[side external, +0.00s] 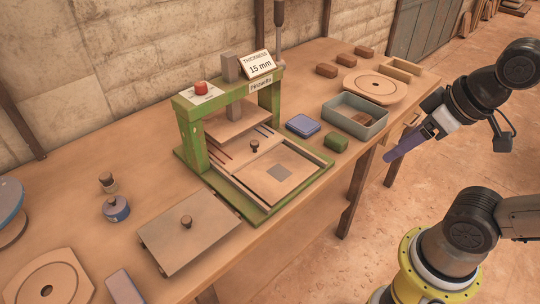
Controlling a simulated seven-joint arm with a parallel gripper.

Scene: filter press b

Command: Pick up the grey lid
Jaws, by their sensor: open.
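The grey lid (205,243) is a flat rectangular plate with a dark round knob (186,221) on top. It lies on the table at the front left of the green press. Nothing covers it. My gripper (391,156) hangs in the air beyond the table's front edge at the right, far from the lid. Its bluish fingers point down and left. They overlap from this angle, and I see nothing between them.
The green press (193,143) with a red button (201,87) stands between my gripper and the lid. A grey-green tray (340,108) and a green block (336,141) sit right of the press. Several small items lie left of the lid.

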